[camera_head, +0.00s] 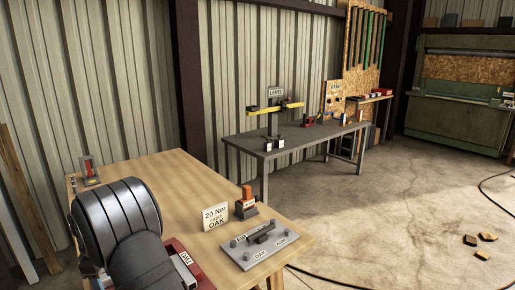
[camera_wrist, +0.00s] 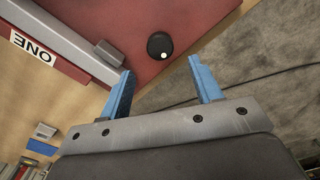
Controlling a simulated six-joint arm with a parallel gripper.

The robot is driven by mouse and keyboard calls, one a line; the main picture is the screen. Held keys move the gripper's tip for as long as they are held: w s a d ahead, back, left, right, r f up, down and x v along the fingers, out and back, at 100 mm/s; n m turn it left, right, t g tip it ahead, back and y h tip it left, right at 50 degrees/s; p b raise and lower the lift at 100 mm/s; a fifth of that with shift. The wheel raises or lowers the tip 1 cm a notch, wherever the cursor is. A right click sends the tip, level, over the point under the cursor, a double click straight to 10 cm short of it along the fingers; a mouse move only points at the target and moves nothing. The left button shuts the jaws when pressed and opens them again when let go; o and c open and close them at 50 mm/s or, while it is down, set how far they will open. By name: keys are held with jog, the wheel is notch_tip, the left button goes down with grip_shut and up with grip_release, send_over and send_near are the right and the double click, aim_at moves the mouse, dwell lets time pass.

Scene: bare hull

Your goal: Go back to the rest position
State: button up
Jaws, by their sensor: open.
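My gripper (camera_wrist: 163,82) shows in the wrist view with its two blue fingers spread apart and nothing between them. Past the fingertips is a red surface with a round black knob (camera_wrist: 160,46) on it. A grey bar lies along the red surface, next to a white label reading "ONE" (camera_wrist: 32,46). In the head view my black arm covers the near left part of the wooden table (camera_head: 170,175), and my gripper is hidden there. A red thing with a white label (camera_head: 180,262) shows beside my arm.
A grey plate with a dark bar (camera_head: 258,246) lies at the table's near right corner, by a sign reading "20 Nm" and "OAK" (camera_head: 216,215). A grey bench (camera_head: 305,137) stands behind. Dark blocks (camera_head: 470,240) and a cable lie on the otherwise open floor (camera_head: 400,215).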

notch_tip(320, 180, up, 11)
notch_tip(320, 180, down, 18)
jog(key=shift+f, duration=0.15)
jog(key=m, duration=0.8)
jog(key=shift+m, duration=0.4)
jog(key=m, duration=0.4)
jog(key=shift+m, duration=0.4)
jog(key=m, duration=0.4)
